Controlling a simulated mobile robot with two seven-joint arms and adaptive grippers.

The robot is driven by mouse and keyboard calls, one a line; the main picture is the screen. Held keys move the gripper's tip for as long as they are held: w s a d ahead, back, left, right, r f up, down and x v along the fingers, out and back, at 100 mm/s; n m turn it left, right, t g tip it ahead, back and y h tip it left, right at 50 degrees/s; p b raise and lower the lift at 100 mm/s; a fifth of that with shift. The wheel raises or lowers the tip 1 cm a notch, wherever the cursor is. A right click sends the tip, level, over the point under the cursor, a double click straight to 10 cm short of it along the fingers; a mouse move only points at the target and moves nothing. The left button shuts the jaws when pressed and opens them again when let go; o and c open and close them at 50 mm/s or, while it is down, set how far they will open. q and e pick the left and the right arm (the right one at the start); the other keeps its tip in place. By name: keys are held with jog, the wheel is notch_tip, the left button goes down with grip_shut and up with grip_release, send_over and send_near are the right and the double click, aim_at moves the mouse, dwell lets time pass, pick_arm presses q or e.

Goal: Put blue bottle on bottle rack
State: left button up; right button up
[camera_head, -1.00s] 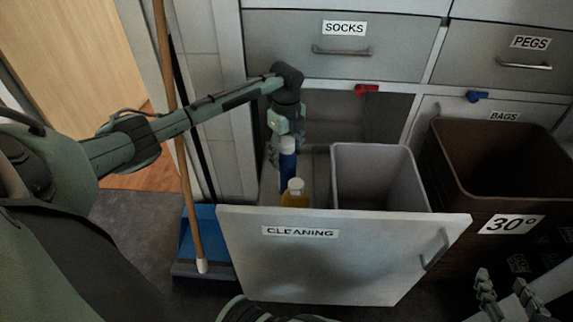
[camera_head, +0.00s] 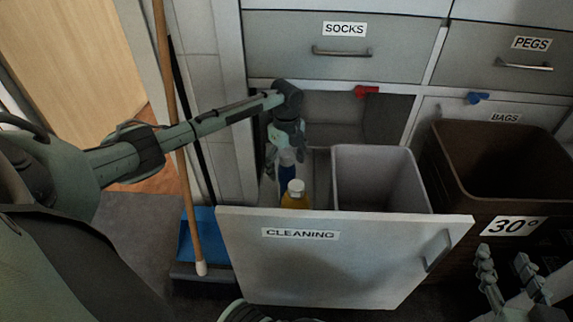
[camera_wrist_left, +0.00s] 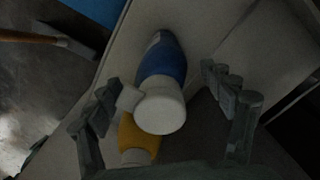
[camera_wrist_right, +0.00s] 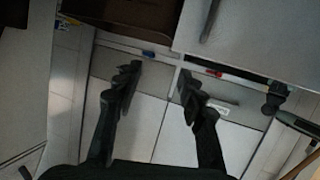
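The blue bottle (camera_head: 287,174) with a white top stands inside the pulled-out CLEANING drawer, beside a yellow bottle (camera_head: 295,196). In the left wrist view the blue bottle (camera_wrist_left: 163,70) lies between the fingers of my left gripper (camera_wrist_left: 170,105), which are apart on either side of it. In the head view my left gripper (camera_head: 286,152) is around the bottle's top from above and partly hides it. My right gripper (camera_head: 512,276) is open and empty, at the lower right in front of the cabinets. No bottle rack can be made out.
The CLEANING drawer front (camera_head: 345,255) stands out from the cabinet, with a grey bin (camera_head: 380,175) beside the bottles. A brown bin (camera_head: 500,160) is to the right. A broom handle (camera_head: 180,150) and blue dustpan (camera_head: 195,238) are to the left.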

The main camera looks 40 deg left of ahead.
pick_arm(q)
jog(key=shift+r, duration=0.2)
notch_tip(320, 180, up, 10)
jog(key=shift+r+p, duration=0.25)
jog(key=shift+p, duration=0.7)
jog(key=shift+r, duration=0.7)
pick_arm(e)
jog(key=s+d+f+g+h, duration=0.2)
jog(key=s+d+f+g, duration=0.3)
jog(key=d+f, duration=0.2)
jog(key=shift+f+m+h, duration=0.35)
jog(key=shift+m+h, duration=0.05)
jog(key=shift+a, duration=0.1)
